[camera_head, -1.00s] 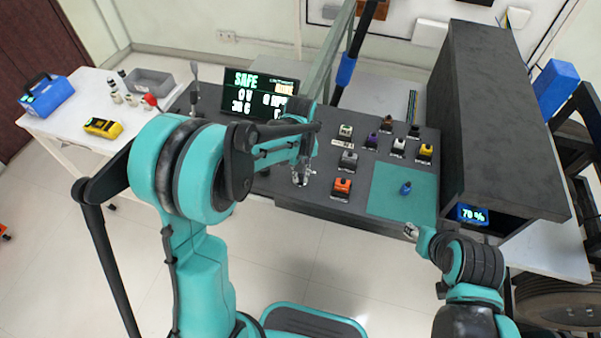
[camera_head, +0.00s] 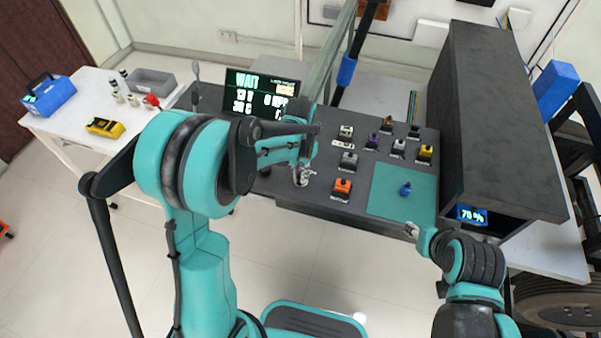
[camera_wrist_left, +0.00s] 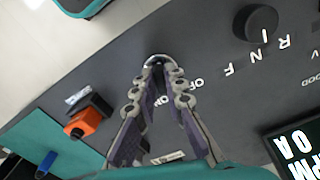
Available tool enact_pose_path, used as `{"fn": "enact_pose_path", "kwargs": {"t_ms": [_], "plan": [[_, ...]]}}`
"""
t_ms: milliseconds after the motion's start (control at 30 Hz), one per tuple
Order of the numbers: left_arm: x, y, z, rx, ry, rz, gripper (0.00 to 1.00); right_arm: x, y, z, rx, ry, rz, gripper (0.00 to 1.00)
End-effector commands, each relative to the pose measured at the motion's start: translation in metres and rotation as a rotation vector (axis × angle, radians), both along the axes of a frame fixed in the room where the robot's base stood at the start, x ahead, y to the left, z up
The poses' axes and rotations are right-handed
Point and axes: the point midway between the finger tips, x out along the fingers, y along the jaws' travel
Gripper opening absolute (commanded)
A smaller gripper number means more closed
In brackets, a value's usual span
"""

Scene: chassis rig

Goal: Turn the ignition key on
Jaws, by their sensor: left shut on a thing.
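My left gripper (camera_head: 301,180) is at the front edge of the dark console (camera_head: 318,203). In the left wrist view its fingertips (camera_wrist_left: 158,64) meet at the panel, shut on the ignition key, which they almost wholly hide. White OFF and ON lettering is printed on the panel beside the fingers. The display (camera_head: 258,93) at the back of the console reads WAIT and 13 V. My right gripper (camera_head: 413,231) hangs in front of the console near the teal mat, apart from everything; its jaws are too small to read.
An orange switch (camera_head: 342,186) and grey switch (camera_head: 348,160) stand just right of my left gripper. A small blue item (camera_head: 405,189) is on the teal mat (camera_head: 388,205). A black knob (camera_wrist_left: 257,22) shows in the wrist view. A tall dark housing (camera_head: 500,120) bounds the right.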

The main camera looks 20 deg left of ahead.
Motion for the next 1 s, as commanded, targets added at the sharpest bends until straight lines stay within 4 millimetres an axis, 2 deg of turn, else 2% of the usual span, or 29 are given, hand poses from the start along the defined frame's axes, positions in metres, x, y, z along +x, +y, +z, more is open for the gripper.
{"fn": "enact_pose_path", "kwargs": {"t_ms": [400,967,1000], "plan": [[0.0002,0.0007,-0.0001,0.0,0.0,-0.189,0.0,0.0,0.0,0.0017,0.0,0.0,0.0,0.4],[0.0003,0.0007,-0.0002,0.0,0.0,-0.217,0.0,-0.0001,0.0,0.0018,0.0,0.0,0.0,0.4],[0.0003,0.0007,-0.0002,0.0,0.0,-0.217,0.21,0.0,0.0,0.0019,0.0,0.0,0.0,0.4]]}}
